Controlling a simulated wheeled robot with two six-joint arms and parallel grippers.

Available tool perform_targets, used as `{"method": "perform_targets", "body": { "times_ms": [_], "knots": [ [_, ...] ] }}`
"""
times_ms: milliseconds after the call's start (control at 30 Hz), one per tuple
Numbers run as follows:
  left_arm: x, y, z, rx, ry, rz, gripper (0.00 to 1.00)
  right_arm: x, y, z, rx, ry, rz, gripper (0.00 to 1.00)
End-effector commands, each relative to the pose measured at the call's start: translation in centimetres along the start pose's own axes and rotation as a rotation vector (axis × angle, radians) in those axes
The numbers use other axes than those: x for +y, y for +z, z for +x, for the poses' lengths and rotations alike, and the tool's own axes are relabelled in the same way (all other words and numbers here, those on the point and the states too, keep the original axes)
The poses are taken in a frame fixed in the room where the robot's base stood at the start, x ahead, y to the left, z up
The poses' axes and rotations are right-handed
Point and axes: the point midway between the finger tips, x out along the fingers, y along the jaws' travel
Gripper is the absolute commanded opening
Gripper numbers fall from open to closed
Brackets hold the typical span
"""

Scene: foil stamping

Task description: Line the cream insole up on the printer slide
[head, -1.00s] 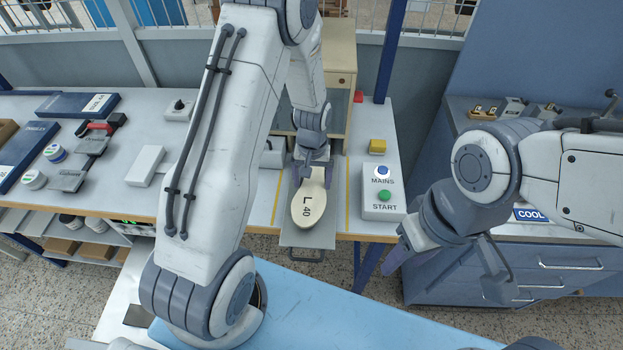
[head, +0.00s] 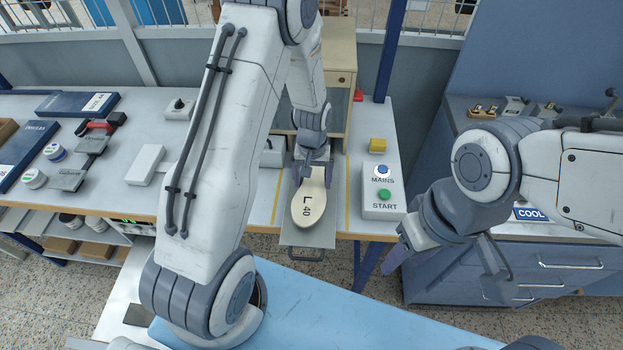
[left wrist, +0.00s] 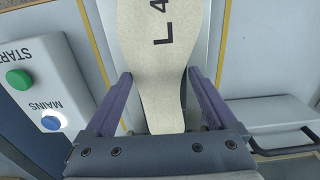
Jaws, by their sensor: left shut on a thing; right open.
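The cream insole (head: 309,205), marked "L 40", lies lengthwise on the grey printer slide (head: 318,238), which is pulled out over the table's front edge. The insole's wide end points toward me. My left gripper (head: 311,170) is at the insole's narrower far end, with its fingers on either side. In the left wrist view the insole (left wrist: 160,70) runs between the purple fingers of the left gripper (left wrist: 158,88). Some of the slide shows beside the insole there. My right gripper (head: 440,270) is open and empty, off to the right of the table, away from the insole.
A control box (head: 383,204) with a blue MAINS button and a green START button stands right of the slide. A yellow block (head: 377,146) sits behind it. A white box (head: 147,165) and several tools and jars lie left. The blue surface (head: 330,310) in front is clear.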

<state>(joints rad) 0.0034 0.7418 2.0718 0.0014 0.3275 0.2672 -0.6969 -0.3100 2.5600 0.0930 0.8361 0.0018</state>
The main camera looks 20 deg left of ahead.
Motion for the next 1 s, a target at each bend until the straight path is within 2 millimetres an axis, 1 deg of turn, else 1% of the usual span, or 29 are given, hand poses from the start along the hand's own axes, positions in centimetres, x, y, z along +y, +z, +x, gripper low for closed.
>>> {"method": "perform_targets", "body": {
  "times_ms": [233, 267, 500, 633, 767, 1000],
  "knots": [
    [0.0, 0.0, 0.2, 0.000, 0.000, 0.000, 0.32, 0.0, 0.0, 0.1, 0.000, 0.000, 0.000, 0.50],
    [0.0, 0.0, 0.1, 0.000, 0.000, 0.000, 1.00, 0.0, 0.0, 0.1, 0.000, 0.000, 0.000, 0.50],
    [0.0, 0.0, 0.1, 0.000, 0.000, 0.000, 1.00, 0.0, 0.0, 0.1, 0.000, 0.000, 0.000, 0.50],
    [0.0, -0.1, -0.7, 0.004, 0.001, 0.000, 1.00, 0.0, 0.0, 0.3, 0.000, 0.000, 0.000, 0.50],
    [0.0, -0.1, -2.7, 0.006, 0.002, 0.000, 1.00, 0.1, 0.0, 0.8, 0.000, 0.000, -0.001, 0.50],
    [0.0, -0.1, -7.5, 0.006, 0.002, 0.000, 1.00, 0.1, 0.1, 1.6, 0.000, 0.000, -0.001, 0.50]
  ]
}}
